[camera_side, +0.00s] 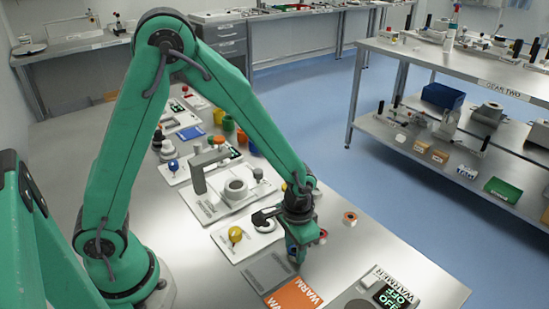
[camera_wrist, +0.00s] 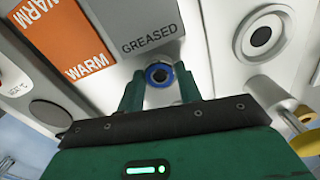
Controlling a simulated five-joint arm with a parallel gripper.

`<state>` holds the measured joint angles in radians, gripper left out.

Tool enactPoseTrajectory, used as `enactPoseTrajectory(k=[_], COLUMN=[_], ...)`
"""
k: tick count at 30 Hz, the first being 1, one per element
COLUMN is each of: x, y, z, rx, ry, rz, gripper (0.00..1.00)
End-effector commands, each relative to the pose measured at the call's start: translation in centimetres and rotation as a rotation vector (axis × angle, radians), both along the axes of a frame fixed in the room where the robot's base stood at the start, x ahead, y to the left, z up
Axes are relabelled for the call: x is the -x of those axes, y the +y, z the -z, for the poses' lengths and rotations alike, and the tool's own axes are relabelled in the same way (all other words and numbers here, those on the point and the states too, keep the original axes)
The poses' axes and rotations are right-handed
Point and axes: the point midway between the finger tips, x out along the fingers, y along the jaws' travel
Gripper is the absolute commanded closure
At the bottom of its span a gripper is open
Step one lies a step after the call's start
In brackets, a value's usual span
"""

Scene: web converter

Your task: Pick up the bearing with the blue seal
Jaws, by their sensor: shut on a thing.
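My gripper (camera_side: 295,258) is low over the bench in the side view, near the far edge of a grey pad. In the wrist view its two green fingers (camera_wrist: 159,88) are shut on a small ring-shaped bearing with a blue seal (camera_wrist: 159,68) and a dark centre. A little blue of the bearing shows at the gripper in the side view (camera_side: 290,247). The fingers hide the bearing's sides. I cannot tell whether it touches the surface below.
A grey pad marked GREASED (camera_wrist: 125,20) and an orange WARM pad (camera_side: 296,297) lie beside the gripper. A warmer (camera_side: 375,291) stands front right. An orange-faced ring (camera_side: 350,218) lies right of the arm. A yellow knob (camera_side: 235,234) stands left. Bare bench lies right.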

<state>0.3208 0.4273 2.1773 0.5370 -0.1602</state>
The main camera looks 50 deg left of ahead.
Motion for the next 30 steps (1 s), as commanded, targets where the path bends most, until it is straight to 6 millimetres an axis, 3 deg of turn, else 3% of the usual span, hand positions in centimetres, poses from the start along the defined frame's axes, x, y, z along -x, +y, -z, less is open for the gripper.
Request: enactPoseTrajectory(k=[11, 24, 30], x=[-0.1, 5.8, 7.7], y=[0.0, -5.1, -6.6], z=[-3.9, -8.3, -9.7], rx=[0.002, 0.001, 0.001], ry=[-0.005, -0.003, -0.002], rz=[0.0, 0.006, 0.003], gripper=[0.89, 0.89, 0.89])
